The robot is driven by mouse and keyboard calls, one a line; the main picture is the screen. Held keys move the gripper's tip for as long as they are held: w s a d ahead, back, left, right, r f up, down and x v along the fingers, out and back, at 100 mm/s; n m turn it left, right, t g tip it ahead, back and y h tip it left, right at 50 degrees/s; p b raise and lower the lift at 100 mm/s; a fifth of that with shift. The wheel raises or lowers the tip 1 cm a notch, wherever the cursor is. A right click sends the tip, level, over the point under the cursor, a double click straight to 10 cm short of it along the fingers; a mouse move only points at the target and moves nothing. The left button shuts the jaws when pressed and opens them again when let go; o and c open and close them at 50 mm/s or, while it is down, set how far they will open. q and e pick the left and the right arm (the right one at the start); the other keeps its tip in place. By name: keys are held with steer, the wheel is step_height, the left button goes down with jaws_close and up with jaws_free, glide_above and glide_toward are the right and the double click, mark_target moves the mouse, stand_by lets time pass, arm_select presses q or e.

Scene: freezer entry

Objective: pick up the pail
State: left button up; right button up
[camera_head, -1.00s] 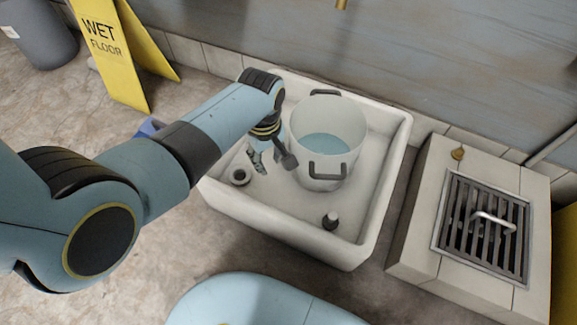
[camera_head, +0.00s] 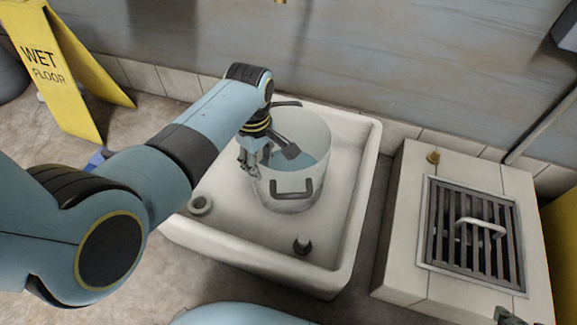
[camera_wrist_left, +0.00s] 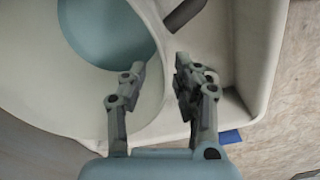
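The pail (camera_head: 287,188) is white with dark grey handles and holds bluish water. It stands upright in a white basin (camera_head: 352,215). My left gripper (camera_head: 265,156) is at the pail's left rim, pointing down. In the left wrist view the gripper (camera_wrist_left: 160,72) is open, with one finger over the inside of the pail (camera_wrist_left: 150,95) and the other outside its wall. The wall lies between the fingers, with a gap still visible. A small dark grey-green part at the bottom right edge may be my right gripper (camera_head: 508,316); its fingers cannot be made out.
A grey ring (camera_head: 200,205) and a dark plug (camera_head: 302,245) are in the basin. A tiled block with a metal grate (camera_head: 470,235) stands to the right. A yellow wet floor sign (camera_head: 70,75) stands at the left. The wall is close behind the basin.

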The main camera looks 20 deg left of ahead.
arm_select(q)
step_height(320, 180, down, 5)
steer(key=b, duration=0.3)
steer(key=shift+s+a+r, duration=0.1)
steer(key=shift+r, duration=0.05)
arm_select(e)
steer(key=f+t, duration=0.4)
steer(key=shift+s+a+f+t, duration=0.2)
steer(key=shift+f+t, duration=0.1)
arm_select(q)
jaws_close()
steer(key=shift+r, duration=0.1)
arm_select(e)
steer(key=shift+w+r, duration=0.1)
